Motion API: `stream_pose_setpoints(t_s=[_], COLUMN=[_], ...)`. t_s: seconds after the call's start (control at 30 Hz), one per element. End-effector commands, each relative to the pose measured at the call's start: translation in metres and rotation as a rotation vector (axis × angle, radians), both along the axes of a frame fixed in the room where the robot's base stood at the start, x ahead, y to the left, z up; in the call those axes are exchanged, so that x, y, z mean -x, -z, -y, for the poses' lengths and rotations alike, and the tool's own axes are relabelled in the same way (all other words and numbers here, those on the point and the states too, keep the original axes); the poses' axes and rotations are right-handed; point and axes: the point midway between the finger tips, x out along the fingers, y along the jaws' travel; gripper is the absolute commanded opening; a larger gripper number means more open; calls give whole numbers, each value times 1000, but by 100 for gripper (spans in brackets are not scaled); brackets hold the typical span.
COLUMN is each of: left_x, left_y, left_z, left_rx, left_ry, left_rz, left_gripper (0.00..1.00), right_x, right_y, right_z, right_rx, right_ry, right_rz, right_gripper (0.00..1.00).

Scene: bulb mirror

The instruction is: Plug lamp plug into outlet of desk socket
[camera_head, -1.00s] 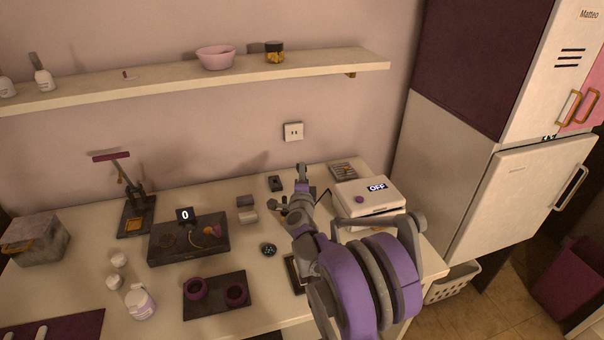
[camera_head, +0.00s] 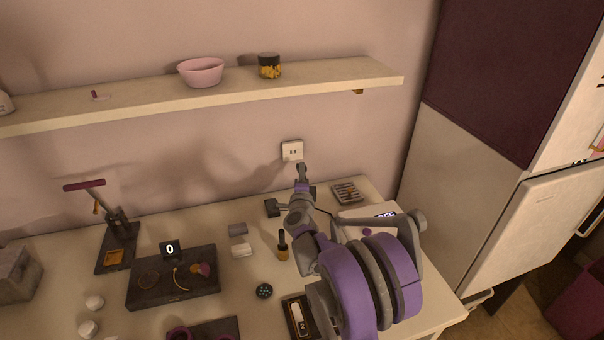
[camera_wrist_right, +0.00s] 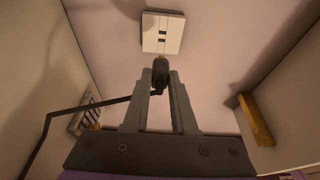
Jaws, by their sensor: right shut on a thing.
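The desk socket (camera_head: 292,151) is a white wall plate with dark slots above the desk's back edge. It also shows at the top of the right wrist view (camera_wrist_right: 163,34). My right gripper (camera_head: 301,173) is just below and in front of it. In the right wrist view, my right gripper's fingers (camera_wrist_right: 160,84) are shut on the dark lamp plug (camera_wrist_right: 160,70), with a thin black cord running left. The plug's tip appears just below the plate; I cannot tell if they touch. The white lamp (camera_head: 352,213) is partly hidden behind my right arm. My left gripper is not in view.
A shelf (camera_head: 345,78) with a pink bowl (camera_head: 201,72) and a jar (camera_head: 269,66) hangs above the socket. A small dark block (camera_head: 271,208), a bottle (camera_head: 283,246) and a small tray (camera_head: 346,192) sit on the desk nearby. The wall around the socket is bare.

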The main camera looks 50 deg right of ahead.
Motion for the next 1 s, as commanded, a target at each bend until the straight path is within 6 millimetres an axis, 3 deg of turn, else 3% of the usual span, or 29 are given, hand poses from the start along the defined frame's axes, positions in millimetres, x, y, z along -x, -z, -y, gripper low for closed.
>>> stream_pose_setpoints(t_s=[0.33, 1.0], left_x=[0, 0], left_y=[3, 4], left_z=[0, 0], left_rx=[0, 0], left_ry=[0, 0], left_rz=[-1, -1], left_gripper=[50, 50], right_x=[1, -46], right_y=[1, 0], right_z=[-1, 25], right_rx=[0, 0], right_ry=[0, 0], right_rz=[0, 0], right_gripper=[0, 0])
